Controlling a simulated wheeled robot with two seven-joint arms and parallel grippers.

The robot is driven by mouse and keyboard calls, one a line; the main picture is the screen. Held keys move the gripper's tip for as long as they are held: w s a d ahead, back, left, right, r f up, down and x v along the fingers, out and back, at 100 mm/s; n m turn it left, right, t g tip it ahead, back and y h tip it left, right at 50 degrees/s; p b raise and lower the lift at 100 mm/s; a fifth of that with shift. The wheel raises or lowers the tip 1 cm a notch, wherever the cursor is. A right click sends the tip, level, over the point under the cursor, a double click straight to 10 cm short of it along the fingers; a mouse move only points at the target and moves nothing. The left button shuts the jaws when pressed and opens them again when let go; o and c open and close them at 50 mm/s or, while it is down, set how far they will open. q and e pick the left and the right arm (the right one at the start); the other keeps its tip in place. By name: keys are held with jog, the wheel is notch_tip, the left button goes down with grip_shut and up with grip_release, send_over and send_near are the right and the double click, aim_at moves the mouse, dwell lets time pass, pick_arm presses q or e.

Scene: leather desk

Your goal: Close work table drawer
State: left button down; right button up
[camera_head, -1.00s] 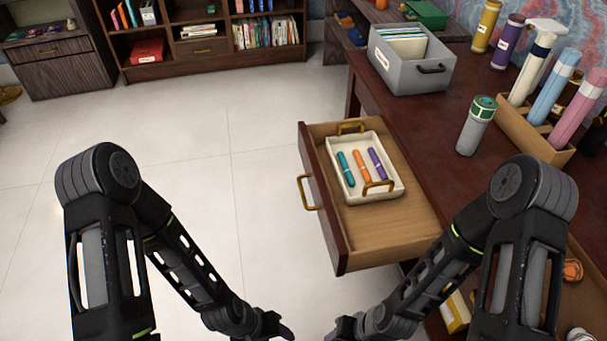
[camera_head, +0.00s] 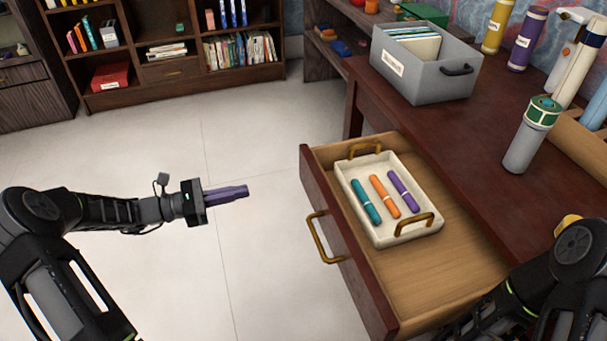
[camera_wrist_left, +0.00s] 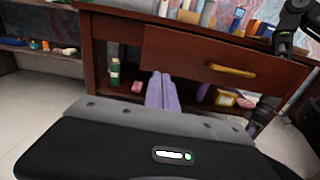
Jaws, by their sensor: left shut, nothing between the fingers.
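The work table drawer (camera_head: 345,240) is pulled out from the dark red-brown table (camera_head: 455,150), with a brass handle (camera_head: 320,240) on its front. The drawer front (camera_wrist_left: 215,65) and handle (camera_wrist_left: 231,71) also show in the left wrist view. Inside the drawer is a white tray (camera_head: 375,235) with a teal, an orange and a purple marker. My left gripper (camera_head: 245,191) has purple fingers, shut and empty, and is left of the drawer, apart from its handle. The fingers (camera_wrist_left: 163,90) point toward the table in the left wrist view. My right gripper is out of sight; only its arm shows at lower right.
A grey file box (camera_head: 425,75) and a grey tube with a green cap (camera_head: 530,135) stand on the table. Bookshelves (camera_head: 180,70) line the back wall. The white floor between the left arm and the drawer is clear.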

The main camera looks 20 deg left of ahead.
pick_arm(q)
jog(key=shift+s+d+r, duration=0.2)
jog(key=shift+s+r, duration=0.1)
jog(key=shift+s, duration=0.05)
jog(key=b, duration=0.2)
send_near(306, 178)
jog(key=x, duration=0.6)
jog(key=shift+w+d, duration=0.2)
jog(key=shift+d, duration=0.15)
